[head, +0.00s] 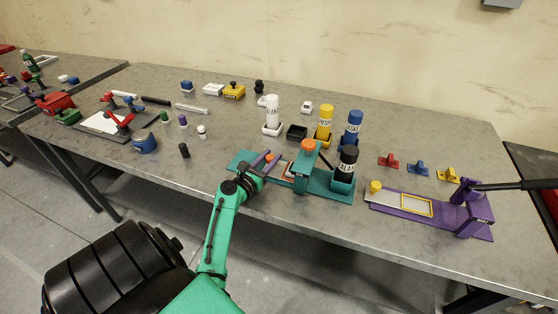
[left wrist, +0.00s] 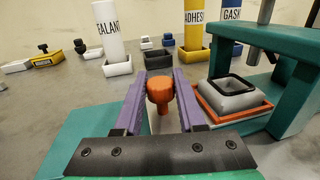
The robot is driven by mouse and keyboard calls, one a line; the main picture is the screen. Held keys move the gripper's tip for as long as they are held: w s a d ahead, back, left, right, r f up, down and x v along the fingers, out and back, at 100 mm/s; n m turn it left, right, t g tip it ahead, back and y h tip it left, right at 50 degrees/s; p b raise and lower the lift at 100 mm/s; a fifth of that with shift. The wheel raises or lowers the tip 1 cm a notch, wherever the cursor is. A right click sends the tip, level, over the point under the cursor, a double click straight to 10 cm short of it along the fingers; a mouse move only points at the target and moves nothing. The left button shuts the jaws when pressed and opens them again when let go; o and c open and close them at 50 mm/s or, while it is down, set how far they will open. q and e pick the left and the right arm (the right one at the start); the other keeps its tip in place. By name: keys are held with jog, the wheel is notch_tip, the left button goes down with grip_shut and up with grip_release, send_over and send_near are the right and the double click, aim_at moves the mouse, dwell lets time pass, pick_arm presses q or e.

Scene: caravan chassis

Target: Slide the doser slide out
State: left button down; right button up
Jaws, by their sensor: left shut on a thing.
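The teal doser fixture (head: 301,178) stands near the table's front edge, with an orange cap (head: 309,145) on top. It shows at the right in the left wrist view (left wrist: 292,88). Under its frame sits a slide with an orange edge (left wrist: 238,116) and a grey, black-rimmed tray (left wrist: 238,93). My left gripper (head: 264,161) is at the fixture's left end. Its purple fingers are shut on an orange knob (left wrist: 159,90), one finger on each side. How the knob joins the slide is hidden. My right gripper is not in view.
A black bottle (head: 346,163) stands at the fixture's right end. White (head: 272,111), yellow (head: 325,120) and blue (head: 353,126) bottles stand behind. A purple lever fixture (head: 415,206) is at right.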

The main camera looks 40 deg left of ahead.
pick_arm(q)
jog(key=s+a, duration=0.1)
jog(key=a, duration=0.2)
jog(key=s+a+b, duration=0.1)
jog(key=a, duration=0.2)
jog(key=s+a+b, duration=0.1)
jog(key=a, duration=0.2)
jog(key=shift+d+r, duration=0.1)
jog(key=shift+d, duration=0.05)
jog(key=c, duration=0.7)
grip_release()
jog(key=shift+c, duration=0.2)
jog(key=shift+o, duration=1.1)
jog(key=shift+a, duration=0.2)
jog(key=shift+w+f, duration=0.15)
jog(key=shift+f, duration=0.1)
jog(key=s+b, duration=0.1)
jog(key=s, duration=0.3)
jog(key=s+d+b, duration=0.1)
jog(key=s, duration=0.4)
jog(key=s+d, duration=0.1)
jog(key=s, duration=0.3)
jog(key=shift+s+f+b, duration=0.1)
jog(key=shift+s+b, duration=0.15)
jog(key=shift+b, duration=0.15)
jog(key=shift+s, duration=0.5)
